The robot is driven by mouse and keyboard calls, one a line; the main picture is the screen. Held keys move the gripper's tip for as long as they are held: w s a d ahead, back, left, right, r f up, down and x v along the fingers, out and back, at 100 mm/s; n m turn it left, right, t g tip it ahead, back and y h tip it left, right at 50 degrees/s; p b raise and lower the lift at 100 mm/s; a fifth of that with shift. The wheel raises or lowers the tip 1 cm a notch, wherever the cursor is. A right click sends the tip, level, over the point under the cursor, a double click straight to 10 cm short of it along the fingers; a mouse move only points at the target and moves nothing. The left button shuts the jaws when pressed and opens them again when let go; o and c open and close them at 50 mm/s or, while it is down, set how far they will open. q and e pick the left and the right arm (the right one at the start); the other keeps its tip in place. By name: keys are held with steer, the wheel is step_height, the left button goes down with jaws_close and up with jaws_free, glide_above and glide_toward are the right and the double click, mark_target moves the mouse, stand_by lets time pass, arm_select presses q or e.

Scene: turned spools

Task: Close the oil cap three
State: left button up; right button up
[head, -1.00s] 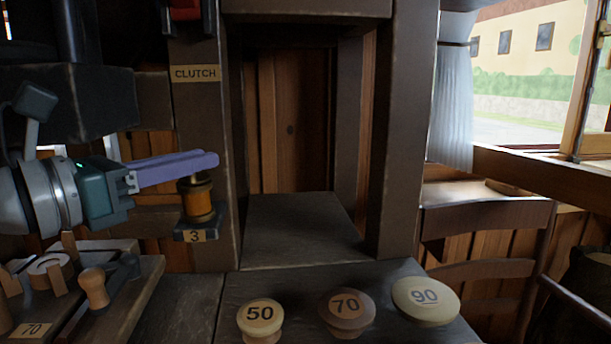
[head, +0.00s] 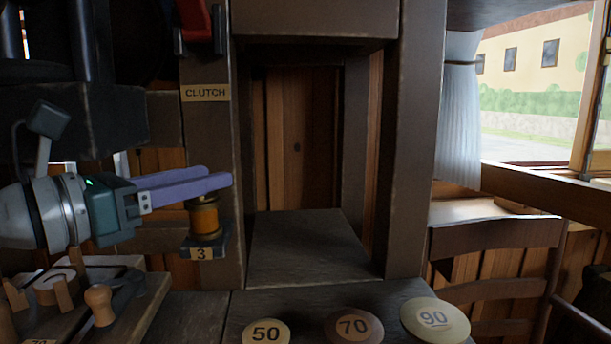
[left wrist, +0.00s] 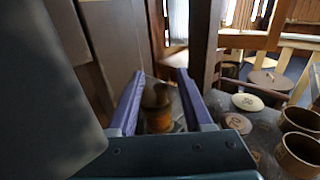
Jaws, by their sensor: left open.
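The oil cup three (head: 205,222) is an amber, spool-shaped cup on a small dark bracket labelled 3 (head: 201,254), fixed to the wooden post. My left gripper (head: 219,175) comes in from the left with its two purple fingers level with the cup's top. The near finger hides most of the cap in the head view. In the left wrist view the cup's brown cap (left wrist: 157,97) shows between the spread fingers of the open gripper (left wrist: 160,73). I cannot tell whether the fingers touch the cap, or whether it is open or closed. My right gripper is not in view.
The post carries a CLUTCH label (head: 205,93) and a red handle (head: 194,12) above. Round knobs marked 50 (head: 266,333), 70 (head: 353,326) and 90 (head: 435,320) stand on the bench front. A wooden tool board (head: 140,310) lies below my left arm.

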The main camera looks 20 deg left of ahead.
arm_select(q)
steer(key=shift+s+a, duration=0.2)
steer(key=shift+s, duration=0.4)
steer(key=p+v, duration=0.3)
steer(key=v, duration=0.5)
steer(key=shift+s, duration=0.25)
